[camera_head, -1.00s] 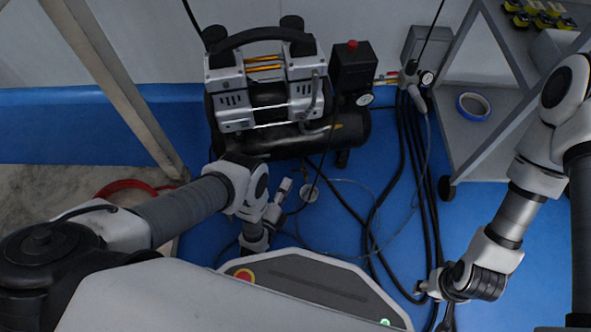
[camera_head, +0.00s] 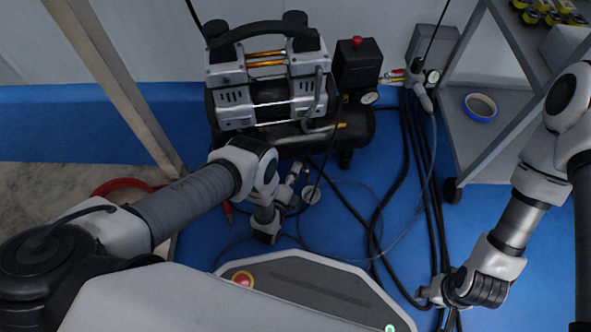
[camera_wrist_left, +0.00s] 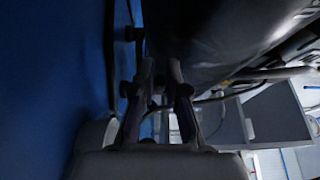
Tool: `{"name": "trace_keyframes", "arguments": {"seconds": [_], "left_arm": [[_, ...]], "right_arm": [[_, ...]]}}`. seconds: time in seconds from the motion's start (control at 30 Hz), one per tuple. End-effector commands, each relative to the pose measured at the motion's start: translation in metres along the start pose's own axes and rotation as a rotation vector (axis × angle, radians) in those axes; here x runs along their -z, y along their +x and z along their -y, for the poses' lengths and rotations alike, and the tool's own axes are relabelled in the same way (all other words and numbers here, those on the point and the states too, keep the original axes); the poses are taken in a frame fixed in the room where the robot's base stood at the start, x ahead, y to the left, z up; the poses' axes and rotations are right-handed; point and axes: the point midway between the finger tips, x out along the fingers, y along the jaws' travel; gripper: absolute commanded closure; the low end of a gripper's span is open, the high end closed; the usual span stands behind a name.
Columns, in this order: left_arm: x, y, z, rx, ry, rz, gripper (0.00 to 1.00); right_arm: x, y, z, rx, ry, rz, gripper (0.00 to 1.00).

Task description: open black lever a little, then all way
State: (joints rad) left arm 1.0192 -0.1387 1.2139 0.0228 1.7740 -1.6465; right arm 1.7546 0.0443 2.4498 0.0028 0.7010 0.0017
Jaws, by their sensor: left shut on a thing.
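The air compressor (camera_head: 270,110) with its black tank (camera_head: 350,130) stands on the blue floor at the back. My left gripper (camera_head: 296,173) is just below the tank's front underside. In the left wrist view the dark tank (camera_wrist_left: 215,35) fills the upper middle, and the fingers of my left gripper (camera_wrist_left: 161,66) point at its lower edge. They are close together and shut on a small dark part, which seems to be the black lever; it is hard to make out in the shade. My right gripper (camera_head: 428,292) hangs at the lower right, away from the compressor; its fingers are too small to read.
Black hoses (camera_head: 408,170) run down the floor right of the compressor. A grey shelf cart (camera_head: 500,130) with a roll of blue tape (camera_head: 480,107) stands at the right. A red hose (camera_head: 122,186) lies at the left near a post (camera_head: 125,90).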

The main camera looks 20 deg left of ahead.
Motion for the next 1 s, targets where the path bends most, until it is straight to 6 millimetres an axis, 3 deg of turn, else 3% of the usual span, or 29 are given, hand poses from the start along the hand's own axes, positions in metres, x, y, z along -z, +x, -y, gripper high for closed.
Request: {"name": "trace_keyframes", "arguments": {"seconds": [0.43, 0.8, 0.83, 0.87, 1.0], "left_arm": [[0.012, -0.009, -0.002, -0.001, 0.002, 0.406, 1.00], [0.012, -0.011, 0.000, -0.004, 0.004, 0.455, 1.00], [0.012, -0.011, 0.000, -0.004, 0.004, 0.455, 0.84], [0.012, -0.011, 0.000, -0.004, 0.004, 0.454, 0.76], [0.012, -0.011, 0.000, -0.004, 0.005, 0.454, 0.76]], "right_arm": [[0.000, 0.008, 0.000, 0.000, 0.001, 0.000, 0.60], [0.000, 0.008, 0.000, 0.000, 0.002, -0.001, 0.60], [0.000, 0.008, 0.000, 0.000, 0.002, -0.001, 0.60], [0.000, 0.008, 0.000, 0.000, 0.002, -0.001, 0.60], [0.000, 0.008, 0.000, 0.000, 0.002, -0.001, 0.60]]}}
